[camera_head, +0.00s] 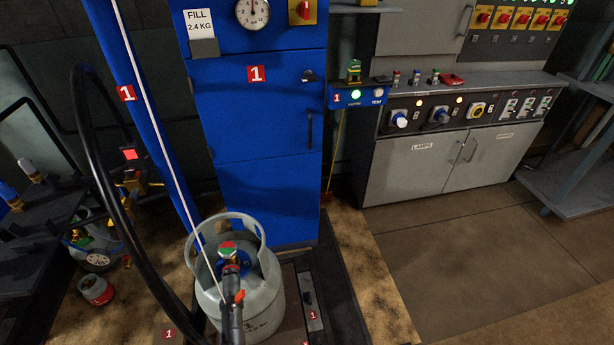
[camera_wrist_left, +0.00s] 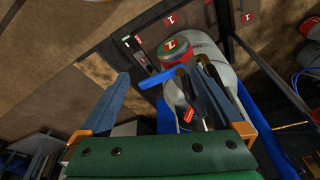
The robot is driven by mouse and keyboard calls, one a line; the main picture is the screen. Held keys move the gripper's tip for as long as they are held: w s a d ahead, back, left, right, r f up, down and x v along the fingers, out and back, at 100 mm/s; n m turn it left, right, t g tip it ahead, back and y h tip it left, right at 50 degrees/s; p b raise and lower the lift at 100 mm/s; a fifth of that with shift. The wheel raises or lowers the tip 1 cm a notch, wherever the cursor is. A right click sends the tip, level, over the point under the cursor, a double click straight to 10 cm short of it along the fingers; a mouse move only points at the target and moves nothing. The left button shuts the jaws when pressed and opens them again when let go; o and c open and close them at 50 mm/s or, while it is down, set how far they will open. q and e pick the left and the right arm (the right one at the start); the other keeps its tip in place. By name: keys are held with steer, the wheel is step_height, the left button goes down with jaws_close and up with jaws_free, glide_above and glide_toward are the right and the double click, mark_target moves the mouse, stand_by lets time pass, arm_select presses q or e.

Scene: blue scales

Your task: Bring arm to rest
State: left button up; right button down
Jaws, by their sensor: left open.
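My left gripper (camera_wrist_left: 160,70) shows in the left wrist view with its two blue-grey fingers spread apart and nothing clearly held between them. I cannot make it out in the head view. A grey gas bottle (camera_head: 262,308) stands upright on the dark scale platform before the blue cabinet; the bottle (camera_wrist_left: 208,52) also shows beyond the fingers in the wrist view. Its red and green valve top (camera_head: 228,248) sits inside the collar, with a black filling head (camera_head: 234,312) at it. The right-hand finger overlaps the bottle in the wrist view; contact cannot be told. My right gripper is not in view.
A black hose (camera_head: 98,160) arcs down left of the bottle, beside a slanted blue post (camera_head: 150,120). The blue cabinet (camera_head: 262,190) stands behind. Grey lamp cupboards (camera_head: 432,165) stand at the right. A small red-topped bottle (camera_head: 96,290) is at lower left. The right floor (camera_head: 480,265) is clear.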

arm_select(q)
steer(key=s+a+f+g+p, duration=0.2)
steer(key=s+f+p, duration=0.4)
steer(key=s+f, duration=0.6)
steer(key=s, duration=0.2)
steer(key=shift+s+a+f, duration=0.15)
steer(key=shift+s+f, duration=0.2)
steer(key=shift+s, duration=0.05)
